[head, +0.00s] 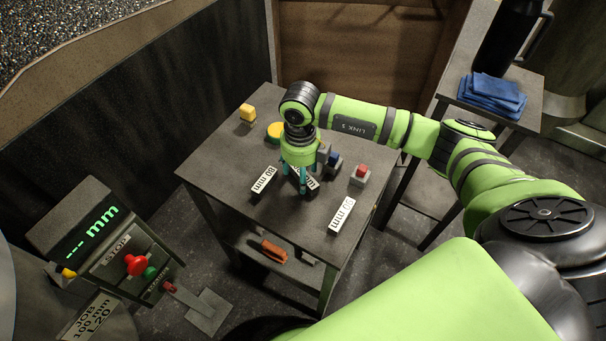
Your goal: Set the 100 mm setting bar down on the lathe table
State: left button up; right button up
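My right gripper (296,178) points down over the middle of the grey table (225,160). Its teal fingers stand around a dark bar with a white label (310,182), mostly hidden by the gripper. The label's number is covered, so I cannot tell if this is the 100 mm bar, nor whether the fingers press on it. A bar with a white label, seemingly 80 mm (264,181), lies to its left. Another labelled bar (341,215) lies near the front right edge. My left gripper is not in view.
Small blocks with yellow (247,112), blue (333,158) and red (361,172) tops stand on the table. A control panel (115,250) at lower left shows "--- mm"; a sign (93,318) reads JOB 100 mm. Blue cloths (492,94) lie on a side table.

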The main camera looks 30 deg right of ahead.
grip_shut()
jog(key=shift+r, duration=0.1)
jog(key=shift+r, duration=0.1)
jog(key=shift+w+r, duration=0.1)
jog(key=shift+r, duration=0.15)
notch_tip(320, 180, up, 4)
jog(key=shift+f+b, duration=0.25)
jog(key=shift+b, duration=0.55)
jog(key=s+d+r+b, duration=0.2)
jog(key=s+d+r, duration=0.4)
jog(key=s, duration=0.4)
jog(key=shift+d+r+b, duration=0.2)
jog(key=shift+r+b, duration=0.1)
jog(key=shift+r, duration=0.1)
